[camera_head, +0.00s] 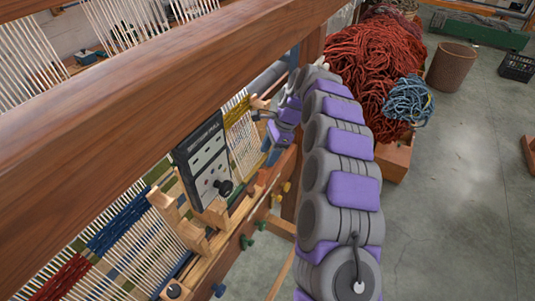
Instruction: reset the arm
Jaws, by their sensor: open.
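My arm (340,190), grey with purple pads, rises from the bottom of the picture and bends over to the left at its far end. My gripper (262,109) is at the loom, just right of the yellow woven strip. Its jaws are small in the picture and look open. I see nothing held between them. Part of the wrist is hidden behind the arm's far links.
A wooden loom with a thick beam (150,110) fills the left side. A panel with knobs (207,160) stands on it.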

